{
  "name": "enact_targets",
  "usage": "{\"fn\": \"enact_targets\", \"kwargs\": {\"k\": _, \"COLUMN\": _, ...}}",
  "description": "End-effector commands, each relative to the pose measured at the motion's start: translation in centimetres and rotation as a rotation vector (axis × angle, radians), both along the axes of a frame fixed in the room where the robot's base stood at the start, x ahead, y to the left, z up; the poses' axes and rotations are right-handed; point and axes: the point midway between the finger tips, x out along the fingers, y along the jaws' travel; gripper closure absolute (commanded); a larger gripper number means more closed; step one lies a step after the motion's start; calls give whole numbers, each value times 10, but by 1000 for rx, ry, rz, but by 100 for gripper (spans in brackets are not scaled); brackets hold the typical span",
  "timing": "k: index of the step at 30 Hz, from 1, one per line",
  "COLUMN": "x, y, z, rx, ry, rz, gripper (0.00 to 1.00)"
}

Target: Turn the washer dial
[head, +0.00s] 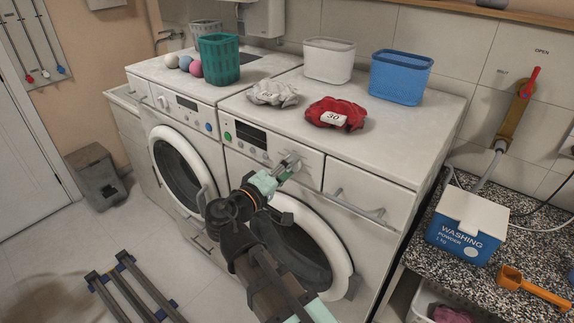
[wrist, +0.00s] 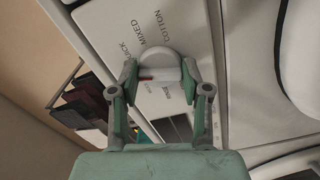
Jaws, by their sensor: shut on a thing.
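The washer (head: 330,200) is the right of two white front-loaders. My gripper (head: 291,163) reaches its upper front panel and hides most of the dial in the head view. In the wrist view the dial (wrist: 160,57) is a round, pale knob with a red mark on its lower left side. My gripper (wrist: 160,74) is shut on the dial, one finger on each side. Printed words around it include COTTON, MIXED and QUICK. Another label below the dial is partly hidden by the fingers.
A red cloth (head: 322,108) and a grey cloth (head: 268,96), each tagged, lie on the machine tops. A white basket (head: 330,62), a blue basket (head: 401,78) and a green basket (head: 219,60) stand there too. A washing powder box (head: 467,228) is on the speckled counter at right.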

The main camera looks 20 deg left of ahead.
Motion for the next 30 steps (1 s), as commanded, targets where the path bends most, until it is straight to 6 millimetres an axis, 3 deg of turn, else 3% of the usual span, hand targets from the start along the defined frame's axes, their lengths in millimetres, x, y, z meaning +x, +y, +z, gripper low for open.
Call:
{"fn": "enact_targets", "kwargs": {"k": 12, "x": 1, "y": 0, "z": 3, "rx": -241, "ry": 94, "rz": 0, "gripper": 88}}
{"fn": "enact_targets", "kwargs": {"k": 30, "x": 1, "y": 0, "z": 2, "rx": -297, "ry": 115, "rz": 0, "gripper": 88}}
